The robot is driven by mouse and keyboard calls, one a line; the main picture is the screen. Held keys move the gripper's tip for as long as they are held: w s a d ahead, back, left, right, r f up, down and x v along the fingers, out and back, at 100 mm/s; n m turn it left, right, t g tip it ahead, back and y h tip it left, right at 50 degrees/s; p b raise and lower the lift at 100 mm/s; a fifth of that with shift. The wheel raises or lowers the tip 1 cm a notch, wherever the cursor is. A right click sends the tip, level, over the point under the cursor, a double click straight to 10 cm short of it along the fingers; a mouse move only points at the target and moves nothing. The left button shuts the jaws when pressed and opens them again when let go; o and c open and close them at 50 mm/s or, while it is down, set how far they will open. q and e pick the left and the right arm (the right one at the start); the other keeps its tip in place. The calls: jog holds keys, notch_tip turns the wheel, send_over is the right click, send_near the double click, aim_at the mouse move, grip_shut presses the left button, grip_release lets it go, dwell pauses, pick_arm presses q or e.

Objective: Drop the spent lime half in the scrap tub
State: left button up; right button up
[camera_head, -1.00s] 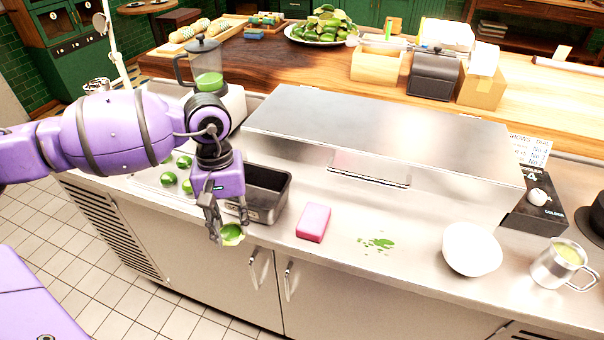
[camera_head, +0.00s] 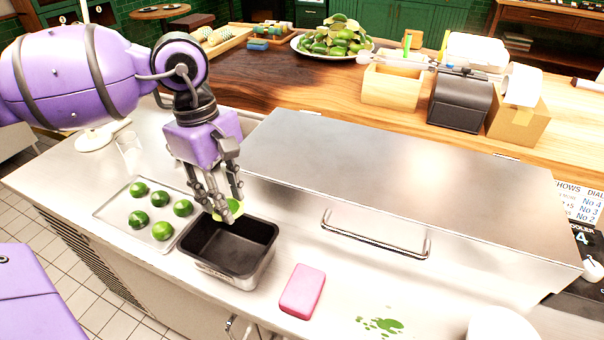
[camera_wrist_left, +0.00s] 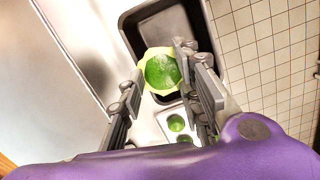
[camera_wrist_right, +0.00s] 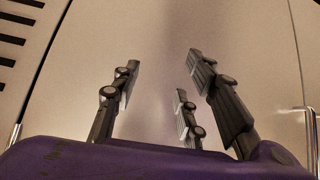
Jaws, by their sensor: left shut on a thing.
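My left gripper (camera_head: 222,200) is shut on the spent lime half (camera_head: 233,207), a green half with a pale rim. The lime half also shows between the fingers in the left wrist view (camera_wrist_left: 162,72). The scrap tub (camera_head: 258,270), a black-lined metal tub, stands on the counter. The gripper holds the lime half above the tub's back left part. The tub (camera_wrist_left: 198,14) lies beyond the lime half in the left wrist view and looks empty where it shows. My right gripper (camera_wrist_right: 160,80) is open and empty, facing a cabinet front.
A metal tray (camera_head: 118,222) with several limes is left of the tub. A pink sponge (camera_head: 302,291) lies right of it, near a green spill (camera_head: 381,325).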

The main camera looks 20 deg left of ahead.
pick_arm(q)
jog(key=shift+w+f, duration=0.1)
jog(key=shift+f, duration=0.05)
jog(key=f, duration=0.1)
jog(key=s+f+b, duration=0.1)
jog(key=shift+f, duration=0.4)
notch_tip(320, 180, down, 3)
jog(key=shift+w+r+b, duration=0.1)
jog(key=shift+w+b, duration=0.05)
jog(key=shift+b, duration=0.65)
jog(key=o, duration=0.8)
pick_arm(e)
jog(key=shift+g, duration=0.4)
jog(key=s+f, duration=0.1)
jog(key=f, duration=0.1)
jog(key=s+f, duration=0.1)
jog(key=s, duration=0.1)
jog(key=shift+s+d+f, duration=0.1)
jog(key=shift+s+f, duration=0.1)
jog(key=shift+f, duration=0.2)
pick_arm(q)
jog(key=shift+r, duration=0.15)
pick_arm(e)
jog(key=shift+s, duration=0.1)
